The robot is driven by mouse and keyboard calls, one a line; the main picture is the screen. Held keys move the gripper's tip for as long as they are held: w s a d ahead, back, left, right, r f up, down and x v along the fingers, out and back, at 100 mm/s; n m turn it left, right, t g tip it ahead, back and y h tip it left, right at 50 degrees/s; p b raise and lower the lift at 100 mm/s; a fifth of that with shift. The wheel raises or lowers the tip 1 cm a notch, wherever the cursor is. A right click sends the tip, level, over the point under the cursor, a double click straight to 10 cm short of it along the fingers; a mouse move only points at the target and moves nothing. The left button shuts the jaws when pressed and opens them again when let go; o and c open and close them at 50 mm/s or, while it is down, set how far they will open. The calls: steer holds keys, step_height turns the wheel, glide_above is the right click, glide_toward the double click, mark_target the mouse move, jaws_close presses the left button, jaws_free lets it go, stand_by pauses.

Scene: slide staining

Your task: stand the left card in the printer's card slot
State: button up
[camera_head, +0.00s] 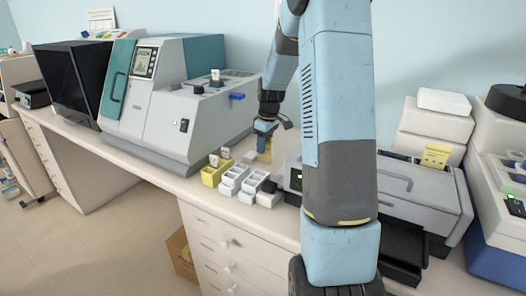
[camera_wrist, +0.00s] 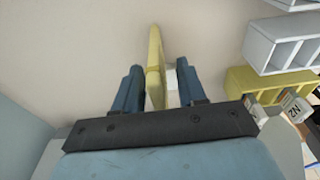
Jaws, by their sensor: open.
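A yellow card (camera_head: 265,155) stands upright on the bench at the left of the grey printer-like machine (camera_head: 425,190). My gripper (camera_head: 264,133) is right above it, pointing down. In the wrist view the card (camera_wrist: 154,65) is seen edge-on between the two open fingers of my gripper (camera_wrist: 158,80), with gaps at its sides. A small white block shows beside the card's lower part. A second yellow card (camera_head: 436,155) with dark print stands at the back of the grey machine. My arm hides the middle of that machine, and I cannot make out a card slot for certain.
A yellow rack (camera_head: 212,177) and white racks (camera_head: 232,180) stand near the bench's front edge, left of the grey machine. A large stainer (camera_head: 170,105) fills the bench further left. White stacked units (camera_head: 433,122) stand at the right.

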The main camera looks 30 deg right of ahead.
jaws_close()
stand_by(0.5)
steer(key=shift+r, duration=0.6)
steer(key=s+a+r, duration=0.2)
steer(key=s+r, duration=0.4)
steer(key=s+a+r, duration=0.2)
steer(key=s+r, duration=0.4)
steer(key=s, duration=0.1)
steer(key=shift+a, duration=0.35)
